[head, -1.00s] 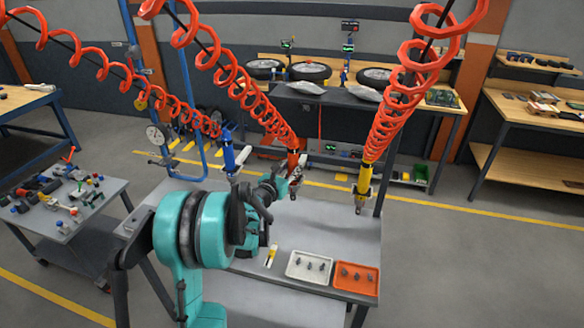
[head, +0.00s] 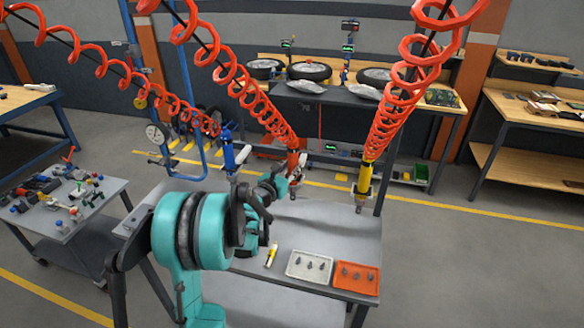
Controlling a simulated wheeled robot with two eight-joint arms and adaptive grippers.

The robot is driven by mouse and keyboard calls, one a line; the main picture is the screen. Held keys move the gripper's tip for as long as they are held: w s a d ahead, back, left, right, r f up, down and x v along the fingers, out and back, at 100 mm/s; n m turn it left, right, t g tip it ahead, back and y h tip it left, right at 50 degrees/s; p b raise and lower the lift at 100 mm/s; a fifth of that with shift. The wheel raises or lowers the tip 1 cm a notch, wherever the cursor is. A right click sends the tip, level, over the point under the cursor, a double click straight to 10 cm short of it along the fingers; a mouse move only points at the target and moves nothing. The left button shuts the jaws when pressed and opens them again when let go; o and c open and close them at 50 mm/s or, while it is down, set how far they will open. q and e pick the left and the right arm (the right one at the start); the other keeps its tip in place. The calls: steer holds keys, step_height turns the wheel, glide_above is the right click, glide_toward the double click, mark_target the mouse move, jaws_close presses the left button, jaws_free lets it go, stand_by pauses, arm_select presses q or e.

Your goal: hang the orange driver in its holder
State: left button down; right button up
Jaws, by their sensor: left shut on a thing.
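The orange driver (head: 293,160) hangs upright at the end of a red coiled hose, above the far part of the grey table. My left gripper (head: 292,182) is shut on it at its lower part, with the arm reaching in from the left. The fingers and the driver's lower end overlap and are too small to tell apart clearly. I cannot make out the driver's holder for certain. My right gripper is not in view.
A blue driver (head: 228,152) hangs to the left and a yellow driver (head: 364,180) to the right, each on a red coil. A white tray (head: 292,272), an orange tray (head: 342,286) and a small yellow-and-white tool (head: 271,258) lie on the grey table (head: 335,225).

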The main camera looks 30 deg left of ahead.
arm_select(q)
steer(key=shift+f+b, duration=0.35)
steer(key=shift+b, duration=0.05)
stand_by(0.5)
steer(key=c, duration=1.1)
jaws_free()
steer(key=shift+o, duration=0.2)
steer(key=s, duration=1.2)
steer(key=shift+d+r, duration=0.2)
steer(key=shift+r, duration=0.25)
